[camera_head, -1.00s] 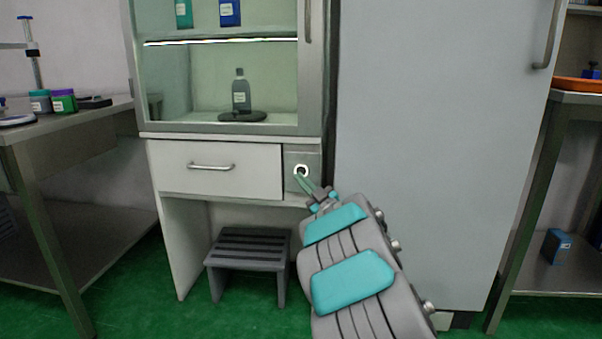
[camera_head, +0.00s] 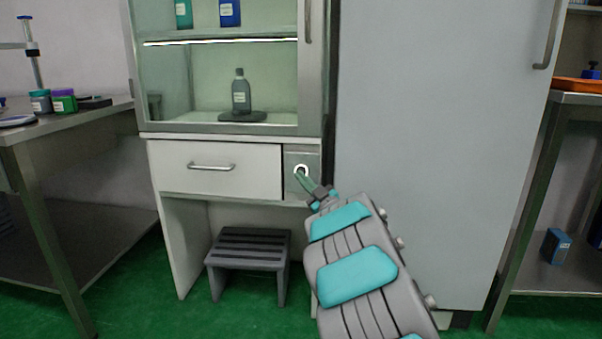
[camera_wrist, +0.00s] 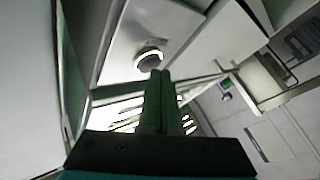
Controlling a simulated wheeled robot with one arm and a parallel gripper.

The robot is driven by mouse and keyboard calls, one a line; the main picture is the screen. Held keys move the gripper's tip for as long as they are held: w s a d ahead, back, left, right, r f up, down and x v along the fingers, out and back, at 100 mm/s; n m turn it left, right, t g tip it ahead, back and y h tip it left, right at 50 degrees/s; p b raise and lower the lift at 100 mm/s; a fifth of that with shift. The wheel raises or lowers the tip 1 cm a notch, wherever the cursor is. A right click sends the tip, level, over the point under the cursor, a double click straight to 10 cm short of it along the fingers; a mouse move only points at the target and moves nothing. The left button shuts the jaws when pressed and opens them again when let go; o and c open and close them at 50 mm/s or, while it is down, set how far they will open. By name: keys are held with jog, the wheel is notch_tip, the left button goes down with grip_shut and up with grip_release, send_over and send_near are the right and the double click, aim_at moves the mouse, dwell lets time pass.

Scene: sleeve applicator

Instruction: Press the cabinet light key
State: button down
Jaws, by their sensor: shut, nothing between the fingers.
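The cabinet light key (camera_head: 301,169) is a dark round button with a bright white ring. It sits on the grey panel right of the cabinet's drawer. It also shows in the wrist view (camera_wrist: 149,58), above and slightly left of the fingertips.
A white drawer with a bar handle (camera_head: 211,166) is left of the key. A grey step stool (camera_head: 248,250) stands below. A tall grey door or panel (camera_head: 440,130) is close on the right. A dark bottle (camera_head: 241,92) stands inside the cabinet.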

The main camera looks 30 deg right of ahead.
jog(key=shift+w+d, duration=0.15)
jog(key=shift+w, duration=0.05)
jog(key=shift+s, duration=0.15)
dwell(0.3)
jog(key=shift+s+a, duration=0.55)
jog(key=shift+s, duration=0.1)
jog(key=s+a, duration=0.2)
jog(key=s, duration=0.1)
jog(key=s+a, duration=0.1)
jog(key=s, duration=0.1)
jog(key=shift+a, duration=0.15)
jog(key=shift+r, duration=0.1)
dwell(0.5)
